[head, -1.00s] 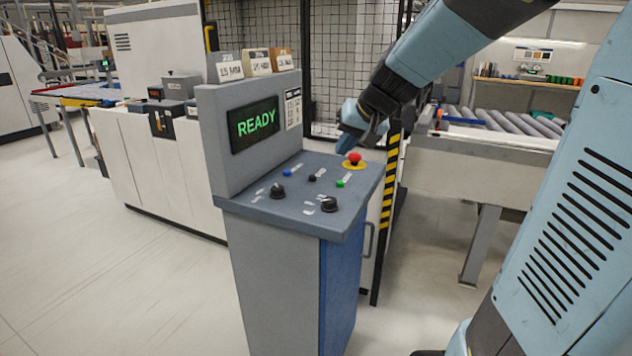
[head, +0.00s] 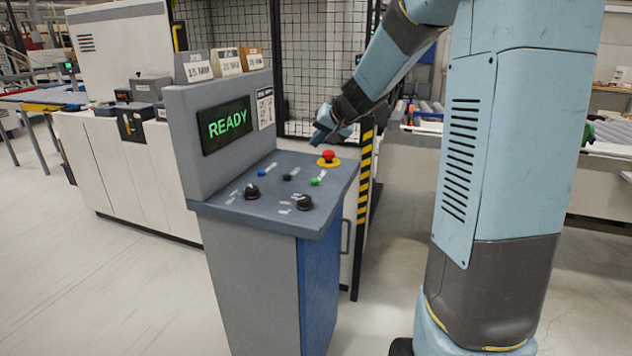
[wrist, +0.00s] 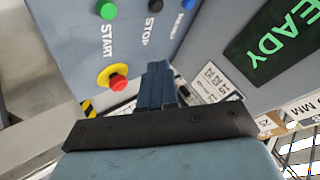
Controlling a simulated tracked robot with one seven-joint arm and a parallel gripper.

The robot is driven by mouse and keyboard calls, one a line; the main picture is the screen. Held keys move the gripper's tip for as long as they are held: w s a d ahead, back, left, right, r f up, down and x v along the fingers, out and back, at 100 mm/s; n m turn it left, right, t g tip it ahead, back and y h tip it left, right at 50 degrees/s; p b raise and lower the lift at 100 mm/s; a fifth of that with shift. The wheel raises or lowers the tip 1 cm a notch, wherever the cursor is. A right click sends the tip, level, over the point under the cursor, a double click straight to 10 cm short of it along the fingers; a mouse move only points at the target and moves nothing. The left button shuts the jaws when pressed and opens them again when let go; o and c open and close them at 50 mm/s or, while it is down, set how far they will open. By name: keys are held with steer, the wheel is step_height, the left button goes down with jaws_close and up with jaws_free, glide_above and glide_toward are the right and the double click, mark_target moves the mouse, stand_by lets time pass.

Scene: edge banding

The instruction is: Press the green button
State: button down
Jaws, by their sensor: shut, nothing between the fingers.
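The green button (head: 315,181) sits on the sloped top of the grey control console (head: 255,275), right of a black button (head: 287,177) and a blue button (head: 261,172). In the wrist view the green button (wrist: 107,9) is at the top edge, labelled START. My gripper (head: 322,134) is shut and empty, above the back of the panel near the red emergency stop (head: 328,157). In the wrist view my gripper's closed fingertips (wrist: 158,70) lie right of the red stop (wrist: 119,83), apart from the green button.
Two black knobs (head: 304,202) stand at the panel's front. A screen (head: 224,124) reading READY rises at the panel's left. A yellow-black striped post (head: 364,170) and mesh fence (head: 320,60) stand behind. The space above the green button is clear.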

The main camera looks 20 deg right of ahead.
mark_target(315, 182)
steer(key=shift+f, duration=4.35)
steer(key=shift+f, duration=0.1)
steer(key=shift+f, duration=0.25)
